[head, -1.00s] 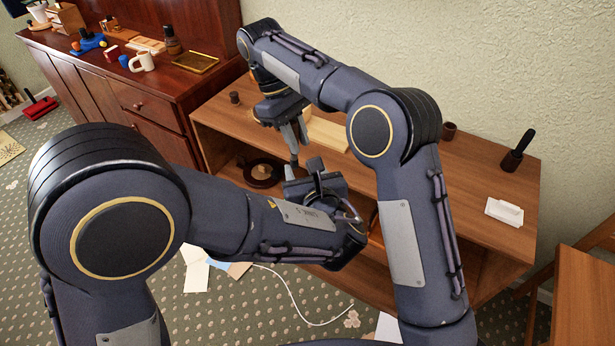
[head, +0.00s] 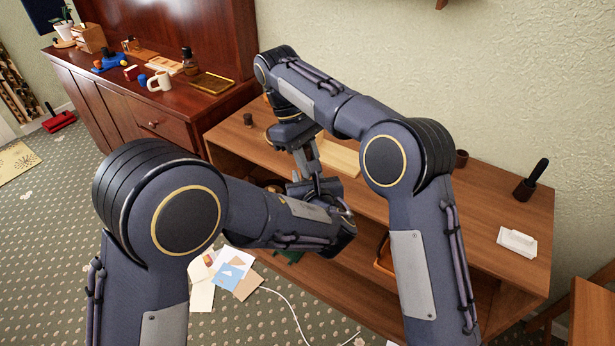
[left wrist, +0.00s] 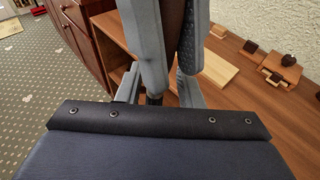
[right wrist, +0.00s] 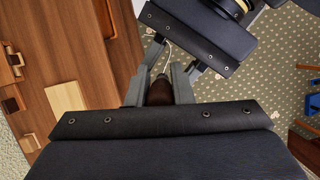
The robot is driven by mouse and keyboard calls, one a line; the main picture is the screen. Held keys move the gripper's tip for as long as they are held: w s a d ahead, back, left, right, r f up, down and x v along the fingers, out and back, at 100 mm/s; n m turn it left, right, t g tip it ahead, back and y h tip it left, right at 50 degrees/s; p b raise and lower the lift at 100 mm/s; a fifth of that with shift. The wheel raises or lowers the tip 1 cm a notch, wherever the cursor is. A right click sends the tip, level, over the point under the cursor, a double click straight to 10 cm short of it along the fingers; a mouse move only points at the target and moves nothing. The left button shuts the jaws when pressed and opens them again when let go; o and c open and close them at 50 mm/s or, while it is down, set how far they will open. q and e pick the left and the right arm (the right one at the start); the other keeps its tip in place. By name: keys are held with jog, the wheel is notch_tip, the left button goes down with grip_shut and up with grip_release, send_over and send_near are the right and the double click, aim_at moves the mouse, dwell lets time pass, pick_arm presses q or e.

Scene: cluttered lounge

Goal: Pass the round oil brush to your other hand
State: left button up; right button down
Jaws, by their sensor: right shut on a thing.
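The round oil brush (right wrist: 157,93) shows as a brown handle between the fingers of my right gripper (right wrist: 158,84), which is shut on it. In the left wrist view the brown handle (left wrist: 174,28) points down towards me between the right gripper's grey fingers, and a thin dark part (left wrist: 154,97) reaches between the fingers of my left gripper (left wrist: 158,88). The left fingers stand apart, with gaps beside the brush. In the head view my right gripper (head: 307,160) is just above my left gripper (head: 319,187). The brush is mostly hidden there.
A dark red cabinet (head: 185,133) is at left. Papers (head: 228,270) and a white cord lie on the carpet.

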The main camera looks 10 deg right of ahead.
pick_arm(q)
grip_shut()
pick_arm(e)
jog(key=c, duration=1.2)
grip_release()
pick_arm(q)
jog(key=shift+a+f, duration=0.1)
jog(key=shift+a, duration=0.05)
pick_arm(e)
jog(key=s+d+r+m+t+y, duration=0.35)
jog(key=s+d+r+y, duration=0.2)
jog(key=s+d, duration=0.6)
jog(key=s+f+m+t, duration=0.1)
jog(key=s+f+m, duration=0.1)
jog(key=s, duration=0.4)
jog(key=s+d+f+m+t+y, duration=0.1)
jog(key=s+f+m+t, duration=0.1)
jog(key=s, duration=0.4)
jog(key=s+d+f+m+t, duration=0.1)
jog(key=s+f+m+t, duration=0.1)
jog(key=s, duration=0.3)
jog(key=shift+s+f+m+t, duration=0.25)
jog(key=shift+s+f+m, duration=0.15)
jog(key=shift+f, duration=0.4)
